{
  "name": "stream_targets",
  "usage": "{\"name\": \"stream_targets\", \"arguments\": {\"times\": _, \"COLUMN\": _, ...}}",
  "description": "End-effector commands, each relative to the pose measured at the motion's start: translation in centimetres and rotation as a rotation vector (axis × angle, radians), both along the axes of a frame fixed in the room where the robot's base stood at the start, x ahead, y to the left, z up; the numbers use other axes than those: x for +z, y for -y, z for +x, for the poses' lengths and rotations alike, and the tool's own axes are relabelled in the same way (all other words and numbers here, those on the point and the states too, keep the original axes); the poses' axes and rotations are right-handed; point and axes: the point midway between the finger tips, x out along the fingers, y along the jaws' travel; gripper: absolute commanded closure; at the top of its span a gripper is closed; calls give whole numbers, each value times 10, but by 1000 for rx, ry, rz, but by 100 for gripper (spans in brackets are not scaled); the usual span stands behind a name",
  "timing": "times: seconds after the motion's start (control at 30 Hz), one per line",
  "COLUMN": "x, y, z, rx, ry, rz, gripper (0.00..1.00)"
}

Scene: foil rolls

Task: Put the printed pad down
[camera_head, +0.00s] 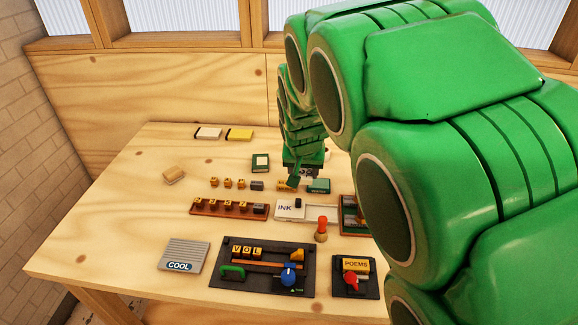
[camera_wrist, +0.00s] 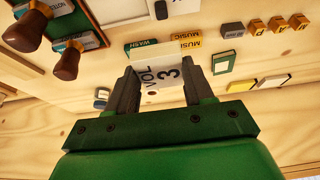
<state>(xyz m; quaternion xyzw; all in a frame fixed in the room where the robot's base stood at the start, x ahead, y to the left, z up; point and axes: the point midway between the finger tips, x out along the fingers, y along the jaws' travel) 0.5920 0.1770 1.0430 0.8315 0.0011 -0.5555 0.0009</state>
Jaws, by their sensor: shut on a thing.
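My gripper (camera_wrist: 160,88) is shut on a white printed pad (camera_wrist: 158,86) marked "VOL 3", which sits between the two dark fingers in the wrist view. In the head view my gripper (camera_head: 303,172) is at the far middle of the table, behind the INK tray. The pad is small and partly hidden by the gripper there. I cannot tell whether the pad touches the table.
The wooden table (camera_head: 120,225) holds an INK tray (camera_head: 290,209), a green WASH block (camera_head: 318,186), a green-framed white card (camera_head: 260,163), a VOL press (camera_head: 225,281), a POEMS stand (camera_head: 345,290) and a COOL plate (camera_head: 186,253). The left side of the table is mostly clear.

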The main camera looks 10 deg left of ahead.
Motion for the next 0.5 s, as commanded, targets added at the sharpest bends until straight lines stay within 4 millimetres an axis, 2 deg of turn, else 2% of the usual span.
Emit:
{"name": "stream_targets", "arguments": {"times": 0.17, "x": 2, "y": -19, "z": 11, "rx": 37, "ry": 0, "rz": -2, "gripper": 82}}
{"name": "stream_targets", "arguments": {"times": 0.5, "x": 4, "y": -102, "z": 49, "rx": 191, "ry": 0, "rz": -8, "gripper": 82}}
